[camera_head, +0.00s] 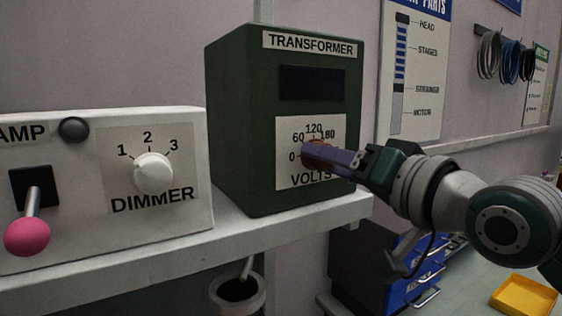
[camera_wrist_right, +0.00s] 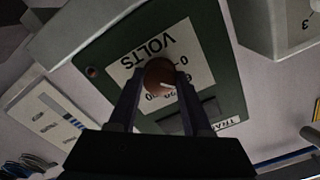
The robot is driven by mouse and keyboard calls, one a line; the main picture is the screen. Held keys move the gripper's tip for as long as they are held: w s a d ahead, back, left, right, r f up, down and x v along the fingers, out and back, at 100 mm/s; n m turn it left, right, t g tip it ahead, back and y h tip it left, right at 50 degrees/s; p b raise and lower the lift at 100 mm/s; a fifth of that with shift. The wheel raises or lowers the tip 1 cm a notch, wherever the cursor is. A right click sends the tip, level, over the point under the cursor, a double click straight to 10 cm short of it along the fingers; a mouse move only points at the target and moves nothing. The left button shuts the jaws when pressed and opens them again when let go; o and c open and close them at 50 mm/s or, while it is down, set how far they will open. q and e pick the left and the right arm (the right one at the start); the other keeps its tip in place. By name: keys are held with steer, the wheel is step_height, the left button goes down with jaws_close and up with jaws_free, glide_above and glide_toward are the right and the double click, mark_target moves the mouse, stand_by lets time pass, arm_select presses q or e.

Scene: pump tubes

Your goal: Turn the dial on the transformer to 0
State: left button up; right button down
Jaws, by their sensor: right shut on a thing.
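The dark green transformer (camera_head: 230,120) stands on a shelf in the head view. Its white VOLTS panel (camera_head: 335,133) has a scale marked 0, 60, 120 and 180. The reddish-brown dial (camera_head: 316,146) is partly hidden behind my right gripper (camera_head: 310,157). In the right wrist view, the dial (camera_wrist_right: 159,74) sits between the two fingers of my right gripper (camera_wrist_right: 158,82), which is shut on it. A short white mark on the dial faces the printed numbers, but its exact reading is unclear. My left gripper is not in view.
A white dimmer box (camera_head: 80,205) with a white knob (camera_head: 153,172) and a pink-tipped lever (camera_head: 27,236) stands left of the transformer. The shelf edge (camera_head: 290,233) runs below both. A blue drawer unit (camera_head: 420,270) and yellow tray (camera_head: 525,294) are lower right.

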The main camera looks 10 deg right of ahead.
steer(key=shift+n, duration=4.7)
steer(key=shift+c, duration=1.7)
jaws_free()
steer(key=shift+d, duration=0.1)
steer(key=shift+b, duration=0.3)
